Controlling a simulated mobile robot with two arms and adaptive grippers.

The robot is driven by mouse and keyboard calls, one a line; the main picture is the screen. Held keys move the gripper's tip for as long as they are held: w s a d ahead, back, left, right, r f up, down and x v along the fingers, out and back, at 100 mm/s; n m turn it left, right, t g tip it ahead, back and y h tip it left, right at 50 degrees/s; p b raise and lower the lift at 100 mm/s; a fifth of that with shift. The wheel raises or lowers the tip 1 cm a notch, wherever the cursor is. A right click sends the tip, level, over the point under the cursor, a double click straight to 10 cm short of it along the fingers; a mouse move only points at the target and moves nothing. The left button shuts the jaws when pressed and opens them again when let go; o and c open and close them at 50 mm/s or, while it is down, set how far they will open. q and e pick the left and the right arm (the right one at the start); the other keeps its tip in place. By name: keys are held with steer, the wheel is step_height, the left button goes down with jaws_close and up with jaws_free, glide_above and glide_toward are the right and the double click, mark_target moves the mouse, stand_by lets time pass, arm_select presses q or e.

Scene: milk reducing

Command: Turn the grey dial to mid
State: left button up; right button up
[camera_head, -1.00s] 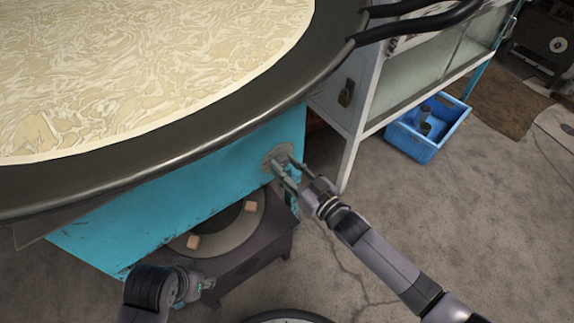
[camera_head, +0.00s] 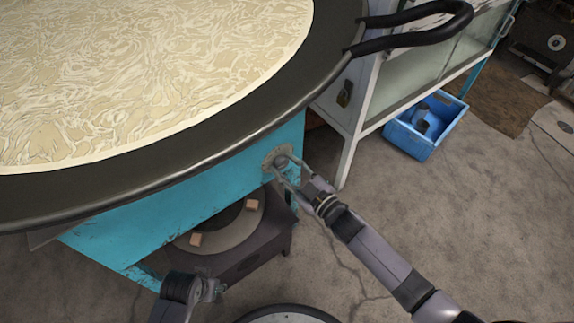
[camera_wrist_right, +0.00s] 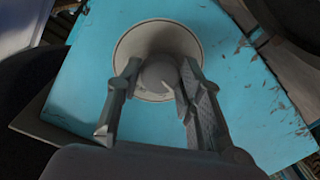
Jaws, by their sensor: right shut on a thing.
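The grey dial (camera_head: 279,161) sits on the blue front panel (camera_head: 215,192) of the stove, under the rim of a wide black pan. In the right wrist view the dial's round knob (camera_wrist_right: 159,75) stands out from a pale round plate. My right gripper (camera_head: 288,174) is at the dial, and in the right wrist view its two fingers (camera_wrist_right: 158,88) are on either side of the knob, shut on it. The dial's pointer and marks cannot be made out. My left gripper (camera_head: 217,290) is low at the bottom of the head view, away from the dial; its fingers are unclear.
The wide pan (camera_head: 150,170) of creamy liquid overhangs the panel, its black handle (camera_head: 425,25) at the upper right. A burner stand (camera_head: 255,250) is below the panel. A glass-fronted cabinet (camera_head: 355,120) and blue crate (camera_head: 440,140) stand right.

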stand_by(0.4)
steer(key=o, duration=1.2)
steer(key=v, duration=1.2)
